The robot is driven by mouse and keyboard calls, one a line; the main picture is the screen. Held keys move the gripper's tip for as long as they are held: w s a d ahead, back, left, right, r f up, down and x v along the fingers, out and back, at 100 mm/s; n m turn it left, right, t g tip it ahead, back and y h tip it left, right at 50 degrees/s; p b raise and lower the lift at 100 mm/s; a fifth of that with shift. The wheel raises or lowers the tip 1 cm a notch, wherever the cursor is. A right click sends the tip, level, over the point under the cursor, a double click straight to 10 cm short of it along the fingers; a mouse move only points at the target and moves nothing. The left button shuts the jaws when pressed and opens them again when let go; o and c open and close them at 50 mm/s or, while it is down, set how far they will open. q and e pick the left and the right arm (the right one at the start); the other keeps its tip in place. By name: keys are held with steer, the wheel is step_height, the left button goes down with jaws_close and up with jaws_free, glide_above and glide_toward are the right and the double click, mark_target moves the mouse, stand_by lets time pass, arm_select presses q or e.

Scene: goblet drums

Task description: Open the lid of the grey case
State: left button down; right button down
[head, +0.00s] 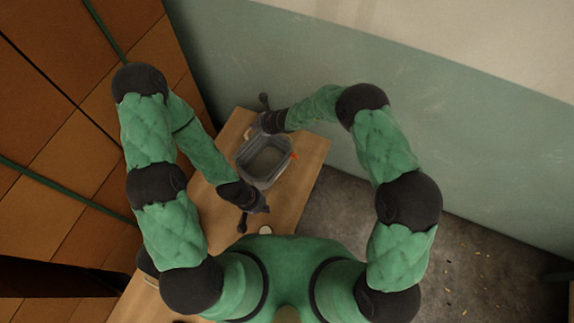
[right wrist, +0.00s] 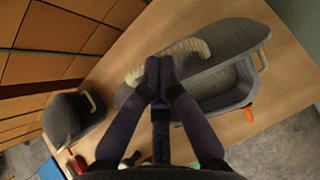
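The grey case (head: 241,164) stands on the wooden table in the head view, its inside showing from above. In the right wrist view the case body (right wrist: 235,95) lies at the right, with a grey lid-like panel (right wrist: 235,38) raised behind its opening. A pale rope-like handle (right wrist: 190,46) curves behind my right fingertips. My right gripper (right wrist: 157,72) has its fingers together at this handle; I cannot tell whether they pinch it. In the head view my right gripper (head: 266,122) is at the case's far end. My left gripper (head: 248,204) is near the case's near end, its fingers unclear.
The wooden table (head: 310,150) has bare room right of the case. An orange piece (head: 294,155) shows at the case's right side. A dark grey object with a pale handle (right wrist: 70,118) is at the left in the right wrist view. A green wall (head: 420,120) stands behind.

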steer(key=w+a+p, duration=0.3)
steer(key=w+a, duration=0.1)
steer(key=a, duration=0.2)
steer(key=shift+r+p, duration=0.35)
steer(key=shift+r, duration=0.1)
stand_by(0.4)
